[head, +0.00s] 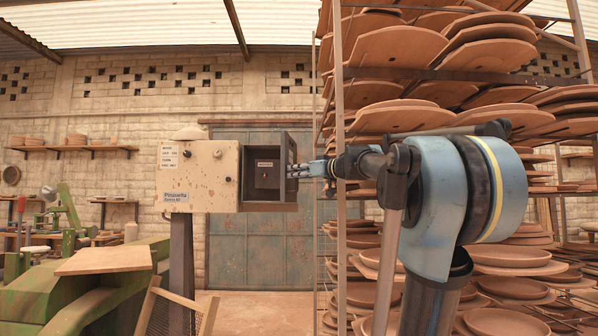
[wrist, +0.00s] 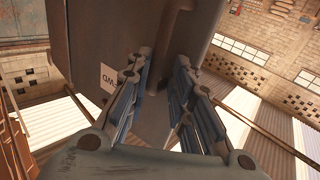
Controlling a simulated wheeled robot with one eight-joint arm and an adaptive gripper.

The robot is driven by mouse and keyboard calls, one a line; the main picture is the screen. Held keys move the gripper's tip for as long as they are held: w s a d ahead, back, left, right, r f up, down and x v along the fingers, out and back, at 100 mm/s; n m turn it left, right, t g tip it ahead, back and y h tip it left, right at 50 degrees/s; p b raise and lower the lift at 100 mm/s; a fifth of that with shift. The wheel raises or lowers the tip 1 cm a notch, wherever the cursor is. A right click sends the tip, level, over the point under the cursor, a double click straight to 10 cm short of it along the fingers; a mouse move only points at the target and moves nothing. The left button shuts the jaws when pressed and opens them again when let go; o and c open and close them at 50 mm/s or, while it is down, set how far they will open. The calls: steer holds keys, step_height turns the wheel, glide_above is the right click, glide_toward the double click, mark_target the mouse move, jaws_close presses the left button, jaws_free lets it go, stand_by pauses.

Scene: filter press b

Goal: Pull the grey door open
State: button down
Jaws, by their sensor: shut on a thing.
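A beige and dark brown control box (head: 198,178) stands on a post in the head view. Its right part is a dark, open-fronted recess (head: 250,206) with a small dark unit inside. My gripper (head: 297,171) reaches in from the right and meets the recess's right edge. In the wrist view my gripper (wrist: 160,90) has its fingers on either side of a grey-brown panel part, shut on it. I take this panel (wrist: 115,35), with a small white label, for the grey door.
A tall rack of stacked clay plates (head: 490,50) stands close behind my arm on the right. A green machine (head: 110,285) with a board on it is at the lower left. A large grey-green double door (head: 260,240) is in the back wall. Some floor shows before it.

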steer(key=shift+w+d+r, duration=0.15)
steer(key=shift+w+d, duration=0.1)
steer(key=shift+w, duration=0.1)
steer(key=c, duration=1.7)
jaws_free()
steer(key=shift+w, duration=0.15)
steer(key=shift+f, duration=0.2)
steer(key=shift+f, duration=0.1)
